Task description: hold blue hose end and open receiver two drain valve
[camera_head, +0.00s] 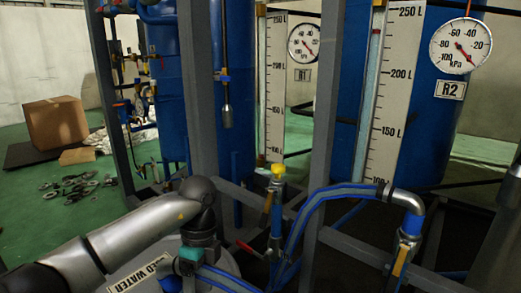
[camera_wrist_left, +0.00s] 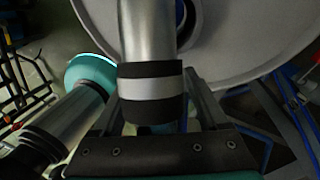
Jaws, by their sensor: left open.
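A blue hose (camera_head: 340,190) arches on the right in the head view. Its right end meets a fitting (camera_head: 410,226) above a valve with a yellow handle (camera_head: 400,262), below receiver two, marked R2 (camera_head: 450,90). I cannot tell if this is the drain valve. My right gripper is not in view.
Grey frame posts and rails (camera_head: 316,110) stand close around the hose and receivers. A red-handled valve (camera_head: 250,248) and a yellow-capped pipe (camera_head: 278,170) stand right of my left arm. A cardboard box (camera_head: 55,122) and scattered parts (camera_head: 72,186) lie on the green floor at left.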

